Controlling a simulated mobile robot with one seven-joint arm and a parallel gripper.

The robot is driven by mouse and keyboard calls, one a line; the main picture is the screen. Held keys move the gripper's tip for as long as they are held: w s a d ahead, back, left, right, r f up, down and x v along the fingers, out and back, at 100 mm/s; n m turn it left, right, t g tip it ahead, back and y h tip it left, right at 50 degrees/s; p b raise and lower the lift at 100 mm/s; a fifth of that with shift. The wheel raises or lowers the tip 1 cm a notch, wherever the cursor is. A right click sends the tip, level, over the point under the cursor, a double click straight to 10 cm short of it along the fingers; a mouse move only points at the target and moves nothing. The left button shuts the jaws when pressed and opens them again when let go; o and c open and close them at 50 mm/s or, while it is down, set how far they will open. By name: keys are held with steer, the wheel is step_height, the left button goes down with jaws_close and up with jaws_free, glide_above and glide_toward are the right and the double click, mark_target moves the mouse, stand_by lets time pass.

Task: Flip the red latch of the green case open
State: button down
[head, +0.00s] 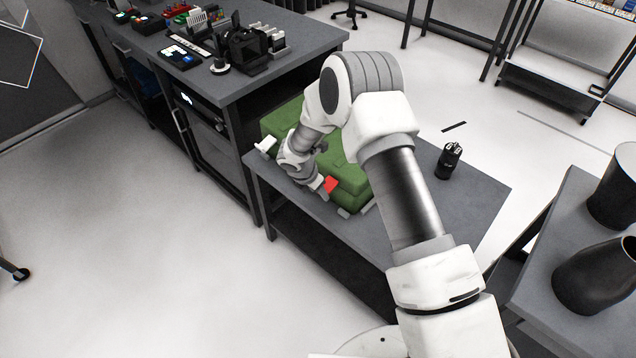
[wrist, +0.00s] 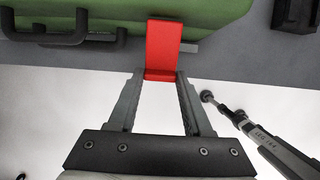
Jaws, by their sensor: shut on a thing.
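The green case (head: 282,120) lies on a low grey table, partly hidden behind my arm. Its edge also runs along the top of the wrist view (wrist: 110,12). The red latch (head: 331,184) is on the case's near side. In the wrist view the red latch (wrist: 163,45) reaches from the case edge down to my fingertips. My gripper (wrist: 160,75) is shut on the lower end of the latch, one finger on each side. In the head view my gripper (head: 323,186) is at the latch, just left of it. The latch's exact angle is hard to tell.
A dark handle (wrist: 60,32) sticks out from the case left of the latch. A black can-like object (head: 448,160) stands on the low table (head: 475,195). A taller workbench (head: 300,40) with tools is behind.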

steer(key=shift+r+g+y+p, duration=0.4)
steer(key=shift+r+p, duration=0.05)
steer(key=shift+p, duration=0.4)
steer(key=shift+c, duration=1.6)
jaws_free()
steer(key=p+v, duration=0.1)
steer(key=v, duration=1.6)
steer(key=shift+w+d+r, duration=0.15)
steer(key=shift+w+r, duration=0.1)
steer(key=shift+w, duration=0.05)
